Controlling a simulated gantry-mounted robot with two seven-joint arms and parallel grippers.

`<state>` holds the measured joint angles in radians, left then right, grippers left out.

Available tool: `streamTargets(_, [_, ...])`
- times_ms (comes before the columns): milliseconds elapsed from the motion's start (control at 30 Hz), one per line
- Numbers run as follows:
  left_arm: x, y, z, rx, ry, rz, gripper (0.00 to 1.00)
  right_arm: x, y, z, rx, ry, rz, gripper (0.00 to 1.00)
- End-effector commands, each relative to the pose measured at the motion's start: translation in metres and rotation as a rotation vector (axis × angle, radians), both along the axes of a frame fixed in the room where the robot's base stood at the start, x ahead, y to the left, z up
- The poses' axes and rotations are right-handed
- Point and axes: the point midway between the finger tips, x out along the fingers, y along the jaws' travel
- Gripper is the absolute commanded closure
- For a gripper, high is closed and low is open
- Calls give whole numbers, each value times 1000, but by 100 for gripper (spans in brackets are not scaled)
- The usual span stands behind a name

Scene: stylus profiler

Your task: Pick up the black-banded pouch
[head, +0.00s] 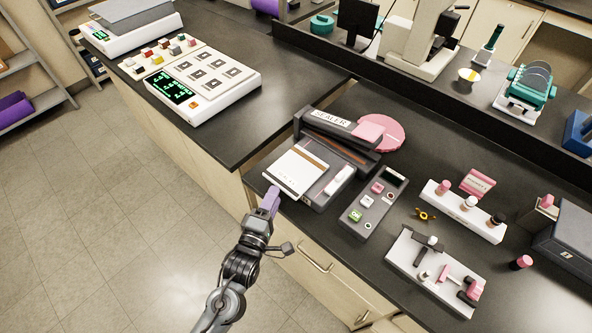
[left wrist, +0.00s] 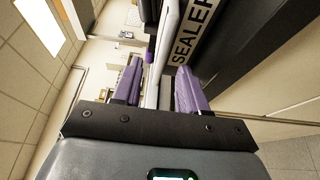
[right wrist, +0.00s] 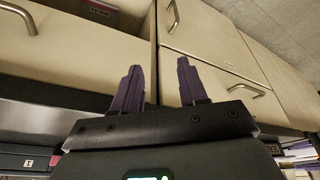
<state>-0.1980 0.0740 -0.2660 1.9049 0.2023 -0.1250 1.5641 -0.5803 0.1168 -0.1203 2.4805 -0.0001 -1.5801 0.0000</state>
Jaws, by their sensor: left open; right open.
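A flat white pouch (head: 297,171) with a brownish strip along its upper right side lies on the sealer (head: 335,160), its near-left edge at the bench's front. A thin dark line shows near its lower edge; I cannot tell if this is a black band. My left gripper (head: 271,194) is just off that edge, with purple fingers. In the left wrist view the left gripper (left wrist: 160,68) is open, and a pale strip, likely the pouch edge-on, shows between the fingers. My right gripper (right wrist: 159,66) is open and empty, facing drawer fronts.
A grey control box (head: 373,202) stands right of the sealer and a pink disc (head: 380,132) behind it. A white rack with bottles (head: 464,211) and a white tool tray (head: 437,272) are farther right. A white panel device (head: 203,82) sits on the left bench.

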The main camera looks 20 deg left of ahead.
Motion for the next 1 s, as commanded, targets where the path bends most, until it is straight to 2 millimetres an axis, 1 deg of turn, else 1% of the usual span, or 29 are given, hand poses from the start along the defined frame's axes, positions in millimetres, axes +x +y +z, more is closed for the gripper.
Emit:
streamTargets(200, [29,0,-2,2,-2,0,57,0,0,-3,3,-1,-1,57])
streamTargets(300, [39,0,-2,1,-2,0,57,0,0,-3,2,-1,-2,57])
streamTargets(433, [44,-1,-2,0,-1,0,57,0,0,-3,2,-1,-2,57])
streamTargets(633, [44,-1,-2,0,0,0,57,0,-1,-3,-2,0,1,57])
streamTargets(667, [44,-1,-2,0,0,0,60,0,-1,-4,-4,-1,2,57])
streamTargets(900, [44,-1,-2,0,0,0,97,0,-2,-4,-8,0,6,57])
streamTargets(933, [44,-1,-2,0,0,0,100,0,-2,-4,-8,0,5,57])
streamTargets(1000, [44,-1,-2,0,0,0,100,0,-2,-4,-8,0,5,57])
